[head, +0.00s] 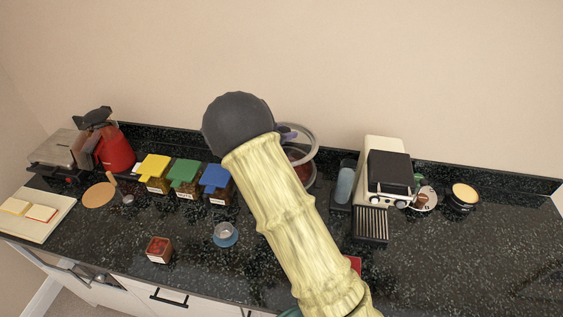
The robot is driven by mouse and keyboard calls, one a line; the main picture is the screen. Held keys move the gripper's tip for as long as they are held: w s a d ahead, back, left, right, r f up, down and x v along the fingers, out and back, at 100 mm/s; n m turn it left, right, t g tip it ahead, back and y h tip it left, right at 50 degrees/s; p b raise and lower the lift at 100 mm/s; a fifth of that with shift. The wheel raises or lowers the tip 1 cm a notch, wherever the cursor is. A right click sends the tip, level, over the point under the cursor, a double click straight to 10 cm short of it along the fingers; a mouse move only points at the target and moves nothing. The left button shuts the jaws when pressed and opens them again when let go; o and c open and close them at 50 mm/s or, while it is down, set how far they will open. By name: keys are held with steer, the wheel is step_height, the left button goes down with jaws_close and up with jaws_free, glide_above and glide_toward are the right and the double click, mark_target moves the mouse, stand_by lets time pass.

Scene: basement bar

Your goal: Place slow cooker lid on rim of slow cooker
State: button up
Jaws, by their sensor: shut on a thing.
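The slow cooker (311,181) stands on the dark counter toward the back, right of centre. My arm hides much of it, and reddish-brown contents show inside. The slow cooker lid (314,138), clear with a pale rim, is tilted above and behind the cooker's opening. From this view I cannot tell whether the lid touches the cooker's rim. My gripper (288,132) is mostly hidden behind my arm's dark round joint; a small greyish-purple part shows at the lid's upper left. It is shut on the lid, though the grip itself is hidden.
Right of the cooker stand a bluish bottle (346,184) and a white coffee machine (380,165). Left are boxes with yellow (153,165), green (184,172) and blue (214,177) lids. A small cup (225,232) stands in front. The counter's right front is clear.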

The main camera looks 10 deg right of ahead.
steer(key=shift+w, duration=0.2)
steer(key=shift+s, duration=0.4)
steer(key=shift+s+a+f, duration=0.15)
steer(key=shift+a+f, duration=0.05)
step_height(320, 180, down, 5)
steer(key=shift+r+p, duration=0.1)
steer(key=shift+p, duration=0.9)
steer(key=shift+w+d+f, duration=0.1)
steer(key=shift+w+f, duration=0.1)
steer(key=shift+f, duration=0.05)
steer(key=shift+f, duration=0.1)
steer(key=shift+f+p, duration=0.7)
steer(key=shift+f, duration=1.25)
